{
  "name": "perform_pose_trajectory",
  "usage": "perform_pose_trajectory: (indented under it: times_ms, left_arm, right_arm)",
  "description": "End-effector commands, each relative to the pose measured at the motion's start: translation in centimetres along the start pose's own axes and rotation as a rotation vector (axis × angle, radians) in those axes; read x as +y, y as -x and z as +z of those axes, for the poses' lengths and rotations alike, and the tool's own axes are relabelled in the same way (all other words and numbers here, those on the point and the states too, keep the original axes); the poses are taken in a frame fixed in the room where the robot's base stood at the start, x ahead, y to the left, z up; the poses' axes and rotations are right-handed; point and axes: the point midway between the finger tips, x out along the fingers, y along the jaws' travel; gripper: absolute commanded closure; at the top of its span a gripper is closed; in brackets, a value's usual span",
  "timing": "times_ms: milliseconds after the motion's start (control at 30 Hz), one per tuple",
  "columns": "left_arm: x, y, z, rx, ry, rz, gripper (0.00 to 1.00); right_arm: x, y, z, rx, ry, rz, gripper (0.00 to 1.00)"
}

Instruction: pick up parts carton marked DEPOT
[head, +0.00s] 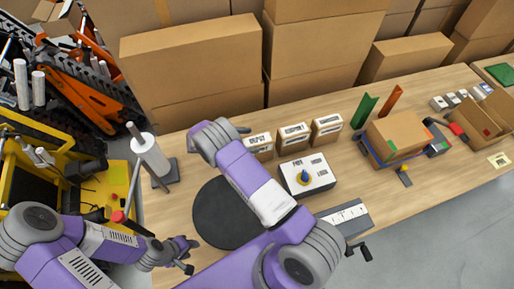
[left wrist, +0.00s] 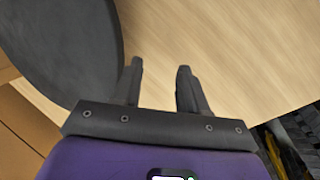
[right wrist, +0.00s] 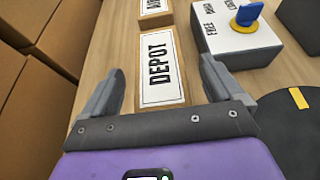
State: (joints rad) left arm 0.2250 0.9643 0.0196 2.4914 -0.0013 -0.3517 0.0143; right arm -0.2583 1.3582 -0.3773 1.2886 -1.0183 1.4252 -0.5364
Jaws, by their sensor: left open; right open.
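The parts carton marked DEPOT (right wrist: 160,70) is a small brown box with a white label on top. In the right wrist view it lies between the spread fingers of my right gripper (right wrist: 162,68), with gaps at both sides. In the head view the carton (head: 261,144) is the leftmost of three in a row, beside my right gripper (head: 237,132), whose hand hides part of that area. My right gripper is open and holds nothing. My left gripper (head: 189,255) is open and empty over the front left of the bench; the left wrist view shows its fingers (left wrist: 158,70) apart above bare wood.
Two similar cartons (head: 293,138) (head: 326,129) stand to the right. A white box with a blue and yellow knob (head: 305,175) is in front of them. A black disc (head: 222,213) lies under my right arm. Large cardboard boxes (head: 190,65) stand behind the bench.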

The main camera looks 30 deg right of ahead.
Motion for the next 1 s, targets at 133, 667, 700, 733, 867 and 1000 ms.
perform_pose_trajectory:
  times_ms: [133, 667, 700, 733, 867, 1000]
  left_arm:
    - [0.3, 0.7, 0.0, 0.001, 0.0, 0.0, 0.57]
    - [0.2, 0.6, 0.0, 0.001, 0.0, 0.0, 0.57]
    - [0.2, 0.6, 0.0, 0.001, 0.0, 0.0, 0.57]
    - [0.2, 0.6, 0.0, 0.001, 0.0, 0.0, 0.57]
    - [0.2, 0.6, 0.0, 0.001, 0.0, 0.0, 0.57]
    - [0.2, 0.6, 0.0, 0.001, 0.0, 0.0, 0.57]
  right_arm:
    - [-0.1, -2.1, 0.1, -0.001, 0.0, -0.002, 0.06]
    - [0.0, -2.5, -0.1, 0.0, -0.001, 0.0, 0.49]
    - [0.0, -2.5, -0.1, 0.0, -0.001, 0.0, 0.55]
    - [0.0, -2.5, -0.1, 0.0, -0.001, 0.0, 0.6]
    - [0.0, -2.5, 0.0, 0.0, -0.001, 0.0, 0.8]
    - [0.0, -2.5, 0.0, 0.0, -0.001, 0.0, 1.0]
